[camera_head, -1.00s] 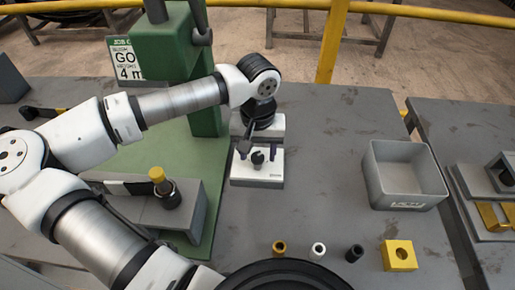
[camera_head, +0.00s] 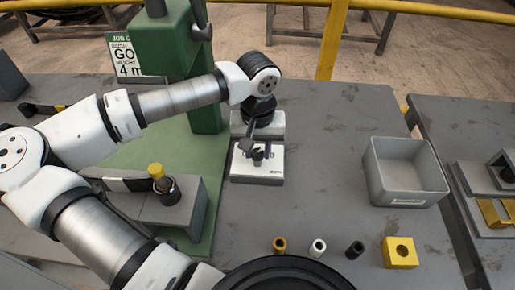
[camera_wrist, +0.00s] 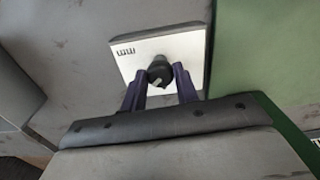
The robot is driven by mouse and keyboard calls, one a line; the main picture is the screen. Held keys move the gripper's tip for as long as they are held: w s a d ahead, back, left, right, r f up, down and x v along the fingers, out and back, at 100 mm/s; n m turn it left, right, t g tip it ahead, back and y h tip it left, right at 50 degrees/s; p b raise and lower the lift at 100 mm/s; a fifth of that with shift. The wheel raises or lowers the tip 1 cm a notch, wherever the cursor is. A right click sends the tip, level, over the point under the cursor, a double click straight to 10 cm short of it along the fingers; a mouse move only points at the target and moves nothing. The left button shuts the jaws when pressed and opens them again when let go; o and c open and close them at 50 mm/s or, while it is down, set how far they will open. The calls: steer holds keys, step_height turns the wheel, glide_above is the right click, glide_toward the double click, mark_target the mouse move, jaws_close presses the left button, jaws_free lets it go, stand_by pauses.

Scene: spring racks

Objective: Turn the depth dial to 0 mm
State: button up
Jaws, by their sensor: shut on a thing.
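The depth dial is a small black knob (camera_wrist: 160,70) with a pale pointer mark, on a white plate (camera_wrist: 190,45) lettered "mm". In the head view the plate (camera_head: 256,176) lies on top of a small block on the bench, right of the green press. My gripper (camera_wrist: 158,76) has its two purple-blue fingers on either side of the knob, shut on it. In the head view my gripper (camera_head: 257,153) points down at the dial, and partly hides it. The plate's scale numbers are not legible, so the dial's reading cannot be told.
A green press (camera_head: 168,45) with a job card (camera_head: 122,57) stands behind my arm. A grey bin (camera_head: 405,172) is at the right. Several small bushings and a yellow block (camera_head: 400,253) lie at the front. A fixture with a yellow-topped post (camera_head: 157,171) stands at the left.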

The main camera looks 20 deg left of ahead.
steer(key=n+b, duration=0.1)
steer(key=b, duration=0.1)
steer(key=n+b, duration=0.2)
steer(key=b, duration=0.1)
steer(key=shift+f, duration=0.3)
steer(key=n+b, duration=0.6)
steer(key=shift+r+n, duration=0.1)
steer(key=shift+n, duration=0.3)
steer(key=n+b, duration=0.3)
steer(key=n, duration=0.2)
steer(key=shift+w+r+b, duration=0.1)
steer(key=shift+b, duration=0.25)
steer(key=shift+r+n+b, duration=0.15)
steer(key=shift+n+b, duration=0.75)
steer(key=shift+n, duration=1.5)
steer(key=o, duration=1)
